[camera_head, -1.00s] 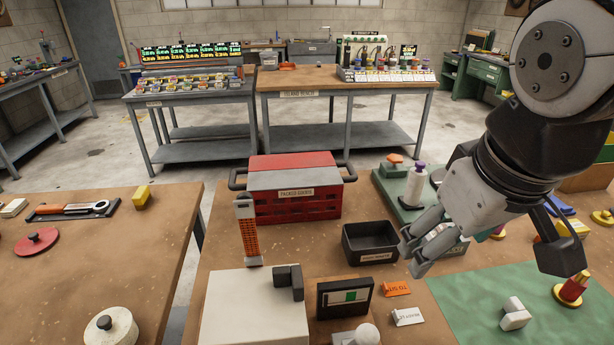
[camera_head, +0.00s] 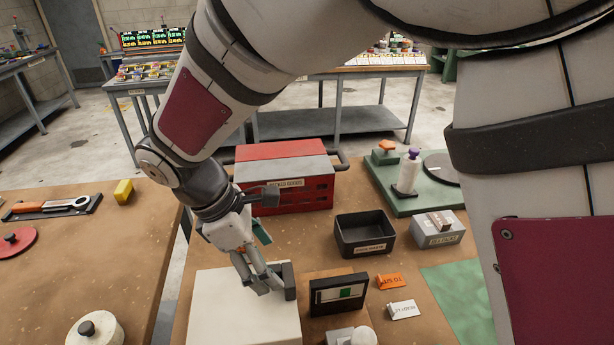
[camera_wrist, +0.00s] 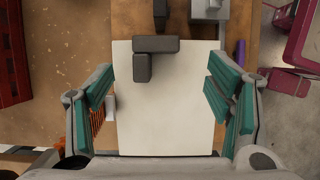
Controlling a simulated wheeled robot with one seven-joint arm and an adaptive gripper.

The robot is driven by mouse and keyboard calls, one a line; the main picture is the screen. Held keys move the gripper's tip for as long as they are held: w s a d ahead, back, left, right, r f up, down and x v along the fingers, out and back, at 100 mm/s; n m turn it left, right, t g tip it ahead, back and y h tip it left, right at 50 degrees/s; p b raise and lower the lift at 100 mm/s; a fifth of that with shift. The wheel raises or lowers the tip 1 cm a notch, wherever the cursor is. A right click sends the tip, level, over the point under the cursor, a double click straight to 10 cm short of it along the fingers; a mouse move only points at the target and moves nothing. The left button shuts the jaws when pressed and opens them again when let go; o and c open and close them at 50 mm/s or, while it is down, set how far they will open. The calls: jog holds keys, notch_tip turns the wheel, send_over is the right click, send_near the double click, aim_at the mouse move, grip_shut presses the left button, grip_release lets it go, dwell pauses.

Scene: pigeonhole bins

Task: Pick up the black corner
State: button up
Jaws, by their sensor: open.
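The black corner (camera_wrist: 155,46) is an L-shaped dark block on a white board (camera_wrist: 165,110). In the wrist view it lies near the board's far edge, midway across between my fingers but well beyond their tips. In the head view the corner (camera_head: 289,280) sits at the right part of the board (camera_head: 235,315), partly hidden behind my fingers. My gripper (camera_head: 262,283) hangs over the board just left of the corner in that view. In the wrist view my gripper (camera_wrist: 160,90) has its teal-padded fingers wide apart, with nothing between them.
A red toolbox (camera_head: 290,178) stands behind the board. A black bin (camera_head: 363,234), a black framed display (camera_head: 338,295) and small orange (camera_head: 389,281) and white (camera_head: 404,309) signs stand to the right. An orange tower-like object (camera_wrist: 97,122) is partly hidden by my left finger.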

aim_at(283, 278)
jog(key=shift+w+p+x, duration=0.2)
jog(key=shift+p+x, duration=0.5)
jog(key=shift+x, duration=3.1)
jog(key=shift+a, duration=0.1)
jog(key=c, duration=0.9)
